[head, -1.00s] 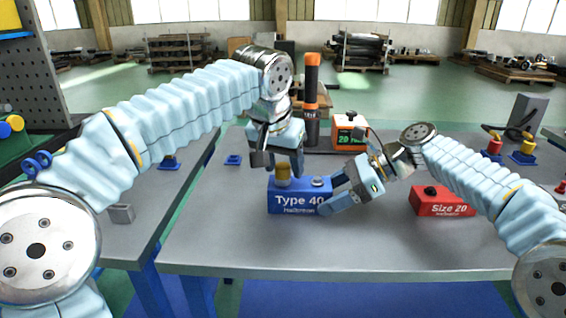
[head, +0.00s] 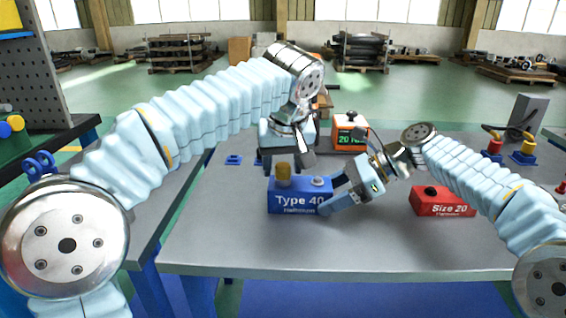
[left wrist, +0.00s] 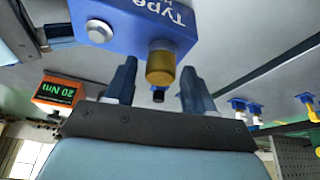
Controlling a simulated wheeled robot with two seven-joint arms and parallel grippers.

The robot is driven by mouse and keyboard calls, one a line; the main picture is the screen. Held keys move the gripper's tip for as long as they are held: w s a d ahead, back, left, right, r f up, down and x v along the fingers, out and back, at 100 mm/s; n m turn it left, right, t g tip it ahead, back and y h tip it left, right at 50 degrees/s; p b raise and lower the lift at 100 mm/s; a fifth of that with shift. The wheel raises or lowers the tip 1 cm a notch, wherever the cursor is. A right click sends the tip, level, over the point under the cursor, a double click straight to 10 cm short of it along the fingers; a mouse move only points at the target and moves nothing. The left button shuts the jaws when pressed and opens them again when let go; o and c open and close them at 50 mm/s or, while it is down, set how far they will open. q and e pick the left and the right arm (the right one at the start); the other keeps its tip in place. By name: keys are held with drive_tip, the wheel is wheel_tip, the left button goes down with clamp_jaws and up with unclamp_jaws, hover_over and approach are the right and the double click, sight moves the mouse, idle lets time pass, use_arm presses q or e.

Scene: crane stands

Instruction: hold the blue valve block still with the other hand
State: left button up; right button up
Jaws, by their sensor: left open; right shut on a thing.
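The blue valve block (head: 300,203), marked "Type 40", stands on the grey table with a brass fitting (head: 283,175) on its top left and a silver button on its right. My right gripper (head: 328,204) is shut on the right end of the block; its fingertips are partly hidden. My left gripper (head: 284,158) is open, above and behind the fitting. In the left wrist view the block (left wrist: 128,28) is at the top, and the brass fitting (left wrist: 160,65) shows beyond and between the two spread fingers (left wrist: 157,88), with nothing held.
An orange box (head: 350,135) with a green "20 Nm" display stands behind the block. A red "Size 20" block (head: 443,205) sits to the right, under my right arm. Fittings on blue bases (head: 522,155) stand at the far right. The table front is clear.

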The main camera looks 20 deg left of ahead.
use_arm(q)
drive_tip(key=shift+c, duration=0.5)
clamp_jaws()
drive_tip(key=m+h, duration=0.1)
drive_tip(key=m, duration=0.1)
drive_tip(key=shift+a+m, duration=0.1)
drive_tip(key=shift+m, duration=0.2)
drive_tip(key=m+h, duration=0.1)
drive_tip(key=m, duration=0.1)
drive_tip(key=shift+m, duration=0.3)
drive_tip(key=shift+f, duration=0.1)
drive_tip(key=shift+m+h, duration=0.4)
drive_tip(key=shift+m, duration=0.7)
drive_tip(key=m+h, duration=0.1)
drive_tip(key=m, duration=0.2)
